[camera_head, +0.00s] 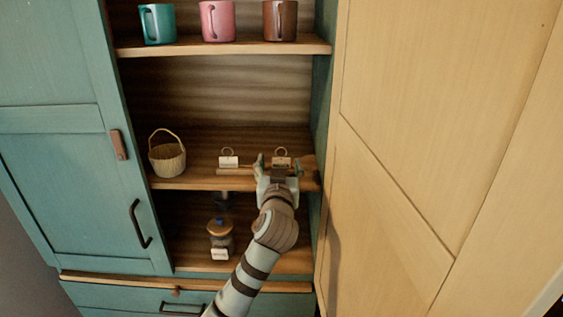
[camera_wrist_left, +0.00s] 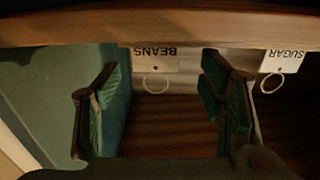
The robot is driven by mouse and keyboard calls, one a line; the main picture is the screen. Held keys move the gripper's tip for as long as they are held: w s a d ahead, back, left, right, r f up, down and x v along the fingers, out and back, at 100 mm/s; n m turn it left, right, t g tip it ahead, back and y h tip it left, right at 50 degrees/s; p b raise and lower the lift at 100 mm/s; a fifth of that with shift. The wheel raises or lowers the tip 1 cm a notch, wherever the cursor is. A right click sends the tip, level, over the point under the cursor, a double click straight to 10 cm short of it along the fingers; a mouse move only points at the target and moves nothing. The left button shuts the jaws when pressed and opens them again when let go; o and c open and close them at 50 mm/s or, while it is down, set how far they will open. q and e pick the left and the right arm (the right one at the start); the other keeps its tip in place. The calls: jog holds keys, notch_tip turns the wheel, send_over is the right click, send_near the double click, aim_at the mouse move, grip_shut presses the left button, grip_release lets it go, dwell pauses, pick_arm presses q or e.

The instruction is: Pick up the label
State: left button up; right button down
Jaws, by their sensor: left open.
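Two white labels with rings stand on the middle shelf. The label reading BEANS (camera_wrist_left: 154,60) is upside down in the left wrist view and lies between the two fingers of my left gripper (camera_wrist_left: 160,95), with gaps on both sides. The label reading SUGAR (camera_wrist_left: 283,61) is to its right there, outside the fingers. In the head view, the right label (camera_head: 282,161) is at the fingertips of my left gripper (camera_head: 278,166), partly hidden by it. The left label (camera_head: 228,161) stands apart from the gripper. My left gripper is open and empty. My right gripper is out of view.
A wicker basket (camera_head: 167,157) stands on the left of the same shelf. Mugs, including a pink one (camera_head: 217,21), stand on the shelf above. A jar (camera_head: 220,238) is below. The cabinet's right side wall (camera_head: 323,110) is close to my left gripper.

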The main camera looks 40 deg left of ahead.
aim_at(282, 158)
pick_arm(q)
jog(key=w, duration=0.1)
jog(key=a, duration=0.1)
jog(key=w, duration=0.1)
jog(key=shift+w+a+r, duration=0.2)
jog(key=shift+w+r, duration=0.1)
jog(key=shift+w, duration=0.05)
jog(key=shift+w+a+f, duration=0.15)
jog(key=shift+w+a, duration=0.05)
jog(key=shift+w, duration=0.05)
jog(key=c, duration=0.8)
notch_tip(282, 158, up, 20)
jog(key=shift+r+p, duration=0.1)
jog(key=shift+p, duration=0.25)
